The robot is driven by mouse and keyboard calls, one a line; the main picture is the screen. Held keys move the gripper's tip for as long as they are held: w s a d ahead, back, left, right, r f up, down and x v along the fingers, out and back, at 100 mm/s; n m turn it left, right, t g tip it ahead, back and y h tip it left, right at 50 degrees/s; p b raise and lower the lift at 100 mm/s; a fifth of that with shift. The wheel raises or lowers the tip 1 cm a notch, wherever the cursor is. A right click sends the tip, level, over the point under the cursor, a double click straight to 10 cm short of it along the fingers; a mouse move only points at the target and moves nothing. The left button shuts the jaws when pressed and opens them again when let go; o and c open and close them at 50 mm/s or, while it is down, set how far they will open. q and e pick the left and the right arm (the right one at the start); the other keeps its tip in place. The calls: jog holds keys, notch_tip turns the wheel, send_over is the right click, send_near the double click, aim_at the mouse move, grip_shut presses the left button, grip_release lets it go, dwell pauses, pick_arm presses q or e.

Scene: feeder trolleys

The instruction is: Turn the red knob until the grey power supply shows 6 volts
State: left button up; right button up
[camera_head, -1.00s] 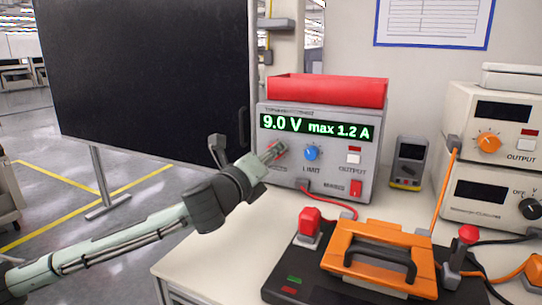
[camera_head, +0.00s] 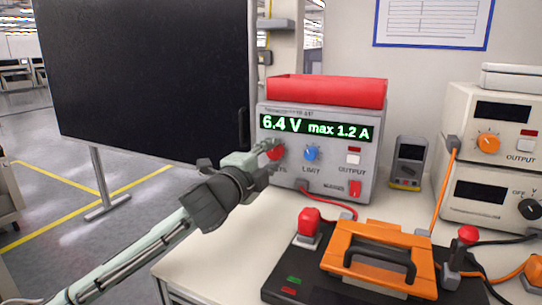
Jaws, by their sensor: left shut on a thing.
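The grey power supply (camera_head: 325,177) stands on the table with a lit green display (camera_head: 316,127) that reads 6.4 V and max 1.2 A. The red knob (camera_head: 276,151) is at the left of its front, partly hidden by my left gripper (camera_head: 266,154). My left gripper comes in from the lower left and is shut on the red knob. The blue LIMIT knob (camera_head: 311,153) is just to the right, apart from the gripper. My right gripper is not in view.
A red bin (camera_head: 327,91) sits on the power supply. An orange device with a black handle (camera_head: 378,256) lies in front, with red clamps and cables. A handheld meter (camera_head: 408,163) and cream instruments (camera_head: 490,128) stand to the right. A dark panel (camera_head: 145,75) stands at the left.

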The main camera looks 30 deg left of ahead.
pick_arm(q)
jog(key=shift+n, duration=0.6)
jog(key=o, duration=1.2)
jog(key=shift+c, duration=0.2)
jog(key=shift+s, duration=0.1)
jog(key=s, duration=0.7)
jog(key=shift+s+d, duration=0.2)
